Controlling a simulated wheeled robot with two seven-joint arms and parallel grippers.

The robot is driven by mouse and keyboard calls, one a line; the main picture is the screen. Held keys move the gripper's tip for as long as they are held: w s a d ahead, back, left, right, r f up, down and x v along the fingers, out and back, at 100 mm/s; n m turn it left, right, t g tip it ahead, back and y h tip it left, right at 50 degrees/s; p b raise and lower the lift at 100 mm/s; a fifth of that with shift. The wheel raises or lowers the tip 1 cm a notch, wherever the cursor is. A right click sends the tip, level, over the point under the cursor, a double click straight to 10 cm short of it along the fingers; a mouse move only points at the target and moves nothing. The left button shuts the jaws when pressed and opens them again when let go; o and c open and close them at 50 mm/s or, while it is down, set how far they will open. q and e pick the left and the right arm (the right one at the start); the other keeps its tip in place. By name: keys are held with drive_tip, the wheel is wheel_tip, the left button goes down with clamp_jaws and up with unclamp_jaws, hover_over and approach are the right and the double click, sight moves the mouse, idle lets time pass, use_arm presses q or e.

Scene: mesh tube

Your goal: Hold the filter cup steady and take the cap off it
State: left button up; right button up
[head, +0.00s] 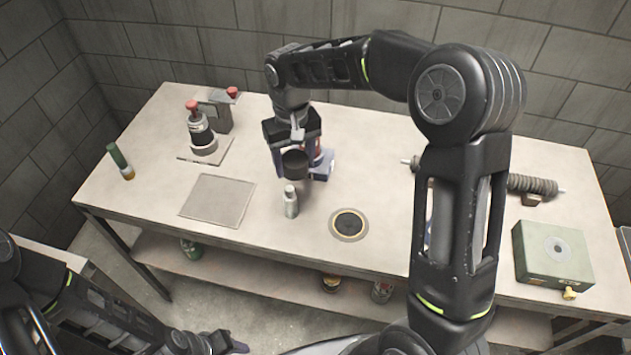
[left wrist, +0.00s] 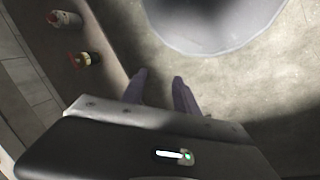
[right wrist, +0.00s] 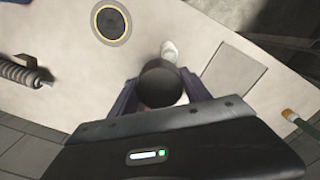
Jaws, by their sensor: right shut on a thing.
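My right gripper (head: 294,165) is shut on a dark round cup-like piece (head: 295,162), above the back middle of the table. I cannot tell whether this piece is the cap, the filter cup or both together. In the right wrist view the dark piece (right wrist: 160,84) sits between the two fingers, and a bit of red shows beneath it. A blue-grey block (head: 322,165) with a red part shows just behind it, partly hidden by the gripper. My left gripper (head: 210,343) is low in front of the table, away from these things. In the left wrist view its fingers (left wrist: 160,85) are apart and empty.
A small grey bottle (head: 291,204) stands just in front of the right gripper. A grey square plate (head: 218,201) lies left, a black disc with a yellow ring (head: 349,224) right. A red-topped bottle (head: 201,130) stands back left. A green box (head: 553,254) stands far right.

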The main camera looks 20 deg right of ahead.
drive_tip(key=shift+w+a, duration=0.25)
drive_tip(key=shift+w, duration=0.1)
use_arm(q)
drive_tip(key=shift+w+a, duration=0.25)
drive_tip(key=shift+w, duration=0.05)
use_arm(e)
drive_tip(key=shift+s, duration=0.1)
use_arm(q)
drive_tip(key=shift+o, duration=0.4)
use_arm(e)
drive_tip(key=shift+d, duration=0.1)
